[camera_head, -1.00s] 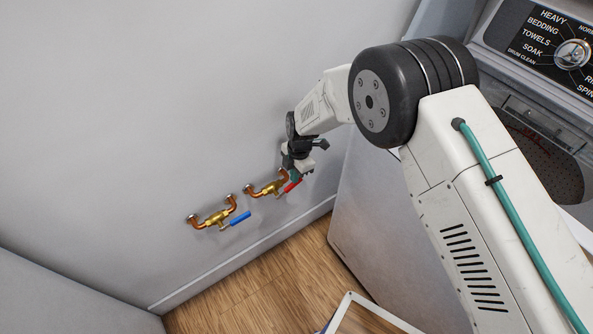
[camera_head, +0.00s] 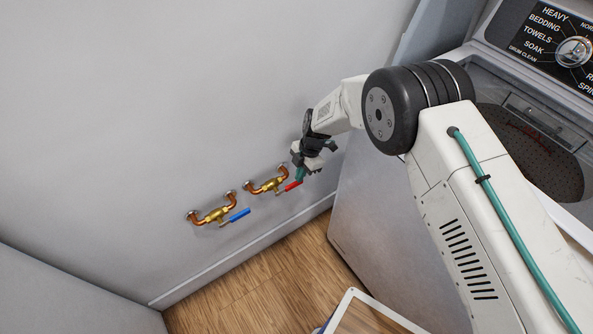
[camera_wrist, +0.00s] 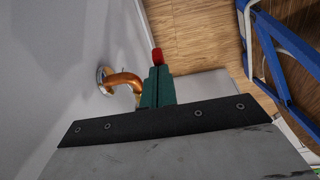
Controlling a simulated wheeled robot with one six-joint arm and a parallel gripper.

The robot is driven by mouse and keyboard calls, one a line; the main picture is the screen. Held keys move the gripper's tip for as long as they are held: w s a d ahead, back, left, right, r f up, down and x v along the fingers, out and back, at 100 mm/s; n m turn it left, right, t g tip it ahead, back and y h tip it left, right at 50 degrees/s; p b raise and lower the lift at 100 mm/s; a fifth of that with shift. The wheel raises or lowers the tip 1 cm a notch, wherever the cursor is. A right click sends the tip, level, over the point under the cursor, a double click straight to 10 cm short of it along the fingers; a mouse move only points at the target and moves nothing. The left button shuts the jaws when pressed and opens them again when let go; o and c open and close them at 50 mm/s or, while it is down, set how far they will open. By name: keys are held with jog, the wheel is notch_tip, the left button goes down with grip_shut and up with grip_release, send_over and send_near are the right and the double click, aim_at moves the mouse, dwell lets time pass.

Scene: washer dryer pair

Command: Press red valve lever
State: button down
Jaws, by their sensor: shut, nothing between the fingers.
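The red valve lever (camera_head: 292,186) sticks out to the right from the upper brass valve (camera_head: 268,186) on the wall. Its red end (camera_wrist: 157,56) also shows in the wrist view, just beyond my fingertips. My gripper (camera_head: 299,176) is shut and empty, with its green fingers pointing down at the lever, just above its outer end. I cannot tell whether they touch. In the wrist view the shut fingers (camera_wrist: 158,88) hide most of the lever and the valve body. A copper pipe (camera_wrist: 124,82) shows to their left.
A second valve with a blue lever (camera_head: 236,217) is at lower left on the same wall. A washer (camera_head: 375,230) stands close on the right. A white-framed object (camera_head: 350,300) is on the wood floor (camera_head: 245,285). A blue frame (camera_wrist: 275,60) shows in the wrist view.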

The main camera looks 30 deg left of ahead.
jog(key=shift+w+d+f, duration=0.1)
jog(key=shift+d+f, duration=0.05)
jog(key=shift+f, duration=0.1)
jog(key=v, duration=0.8)
jog(key=shift+r, duration=0.15)
dwell(0.3)
